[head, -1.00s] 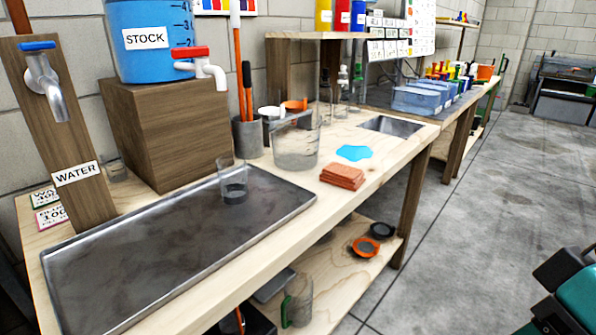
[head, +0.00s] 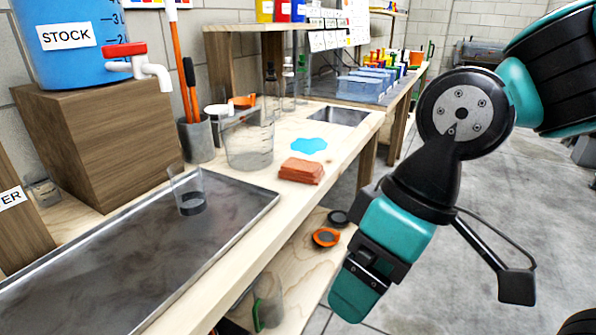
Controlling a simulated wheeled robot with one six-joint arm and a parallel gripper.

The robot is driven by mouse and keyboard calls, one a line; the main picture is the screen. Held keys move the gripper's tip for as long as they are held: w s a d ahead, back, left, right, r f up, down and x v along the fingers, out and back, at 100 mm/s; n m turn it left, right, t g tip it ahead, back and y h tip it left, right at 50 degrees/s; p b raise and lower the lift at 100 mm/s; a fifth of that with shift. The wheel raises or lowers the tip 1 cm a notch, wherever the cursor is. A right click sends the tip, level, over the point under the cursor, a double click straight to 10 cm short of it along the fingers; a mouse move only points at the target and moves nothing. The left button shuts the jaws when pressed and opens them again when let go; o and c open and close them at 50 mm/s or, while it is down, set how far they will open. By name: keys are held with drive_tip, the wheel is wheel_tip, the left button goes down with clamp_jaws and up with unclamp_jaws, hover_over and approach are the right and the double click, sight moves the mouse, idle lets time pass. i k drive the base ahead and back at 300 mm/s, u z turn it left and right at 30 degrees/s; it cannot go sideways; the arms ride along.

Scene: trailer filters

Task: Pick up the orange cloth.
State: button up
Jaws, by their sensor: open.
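The orange cloth (head: 301,170) lies folded in a small stack on the wooden bench, near its front edge. It is in plain view, just in front of a blue puddle-like patch (head: 309,145). My gripper (head: 362,282) hangs in front of the bench, lower in the picture and to the right of the cloth, well apart from it. It is open, with nothing seen in it. Its fingertips are partly hidden by its teal body.
A clear measuring jug (head: 248,142) stands left of the cloth. A metal tray (head: 100,270) with a small beaker (head: 187,192) covers the near bench. A sunken basin (head: 335,115) lies behind. Lids (head: 326,237) rest on the lower shelf.

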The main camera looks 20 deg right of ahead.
sight(299, 170)
drive_tip(key=k, duration=0.5)
drive_tip(key=z, duration=0.8)
drive_tip(key=i, duration=0.9)
drive_tip(key=u, duration=1.65)
